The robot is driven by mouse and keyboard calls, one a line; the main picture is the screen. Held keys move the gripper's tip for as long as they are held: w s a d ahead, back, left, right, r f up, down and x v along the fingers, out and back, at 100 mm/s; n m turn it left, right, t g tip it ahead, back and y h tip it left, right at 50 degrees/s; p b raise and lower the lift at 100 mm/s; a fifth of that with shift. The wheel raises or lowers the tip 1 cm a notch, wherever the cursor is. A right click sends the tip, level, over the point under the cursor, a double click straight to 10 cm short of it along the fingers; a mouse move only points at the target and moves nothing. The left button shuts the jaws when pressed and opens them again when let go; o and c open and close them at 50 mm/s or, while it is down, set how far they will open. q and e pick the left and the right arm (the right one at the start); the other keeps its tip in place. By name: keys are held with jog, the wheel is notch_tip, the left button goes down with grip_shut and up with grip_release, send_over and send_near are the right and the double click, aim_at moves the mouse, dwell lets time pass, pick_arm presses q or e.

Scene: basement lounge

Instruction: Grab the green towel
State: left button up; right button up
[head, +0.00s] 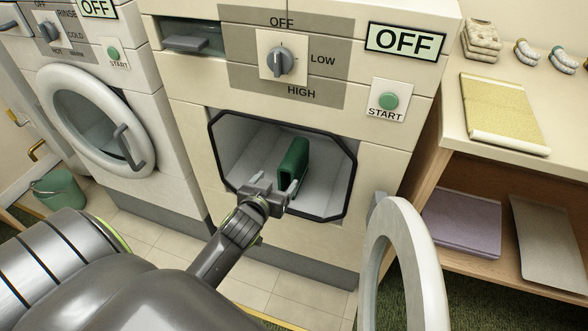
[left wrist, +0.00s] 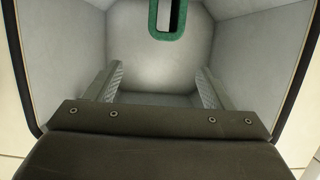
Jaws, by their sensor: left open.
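The green towel (head: 294,160) stands folded and upright inside the open machine drum (head: 240,150). In the left wrist view the towel (left wrist: 167,34) is a green loop, cut off by the top edge. My left gripper (head: 274,184) is at the drum's opening, just in front of the towel. Its two fingers are spread wide and empty in the left wrist view (left wrist: 158,82), with the towel ahead of them and apart from them. My right gripper is in neither view.
The round door (head: 415,265) hangs open at the lower right of the opening. A washer (head: 70,105) with a shut door stands at left. A green bucket (head: 60,192) is on the floor.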

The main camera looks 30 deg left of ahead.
pick_arm(q)
jog(key=b, duration=0.1)
send_near(291, 157)
jog(key=x, duration=0.4)
jog(key=shift+w+d+f, duration=0.15)
jog(key=shift+d+f, duration=0.1)
jog(key=shift+d, duration=0.05)
jog(key=shift+b+x, duration=0.35)
jog(key=shift+x, duration=0.4)
jog(key=shift+a+f+b+x, duration=0.15)
jog(key=shift+b+x, duration=0.2)
jog(key=shift+x, duration=0.85)
jog(key=shift+a+f+b+x, duration=0.1)
jog(key=shift+b+x, duration=0.2)
jog(key=shift+x, duration=0.9)
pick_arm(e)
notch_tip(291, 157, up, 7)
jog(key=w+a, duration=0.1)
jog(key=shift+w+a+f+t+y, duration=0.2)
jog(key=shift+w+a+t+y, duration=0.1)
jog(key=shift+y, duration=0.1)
pick_arm(q)
jog(key=shift+r, duration=0.1)
jog(key=c, duration=1.4)
